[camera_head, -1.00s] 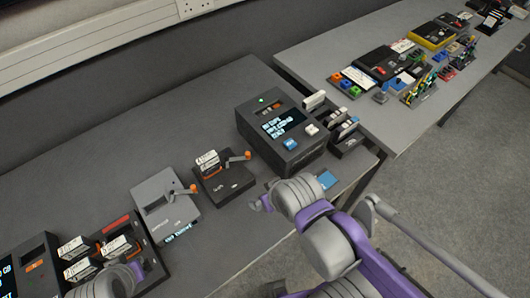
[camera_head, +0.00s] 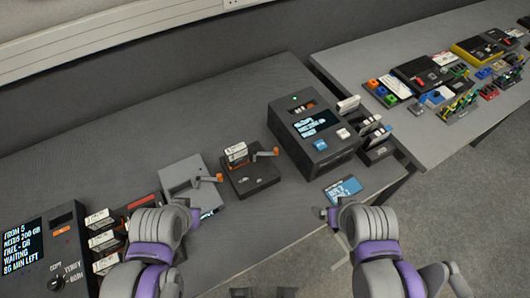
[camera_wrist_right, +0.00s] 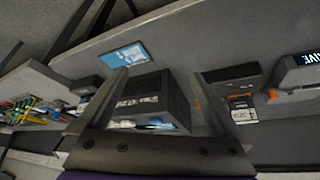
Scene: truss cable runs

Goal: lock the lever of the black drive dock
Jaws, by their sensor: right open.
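The black drive dock (camera_head: 252,178) sits on the grey table right of the grey dock (camera_head: 188,180). A drive with a white label (camera_head: 236,152) stands in it. Its lever (camera_head: 268,153) has an orange tip and sticks out to the right, above the dock's body. In the right wrist view the black dock (camera_wrist_right: 232,73) shows beyond one finger. My right gripper (camera_wrist_right: 160,74) is open and empty, at the table's front edge, right of and nearer than the dock. My left gripper (camera_head: 193,214) is in front of the grey dock, mostly hidden by its wrist; its jaws are unclear.
A big black box with a screen (camera_head: 312,135) stands right of the dock, with a drive rack (camera_head: 375,142) beside it. A blue card (camera_head: 343,190) lies near the front edge. Several drives (camera_head: 102,238) and a screen panel (camera_head: 40,255) are at left. Table before the dock is clear.

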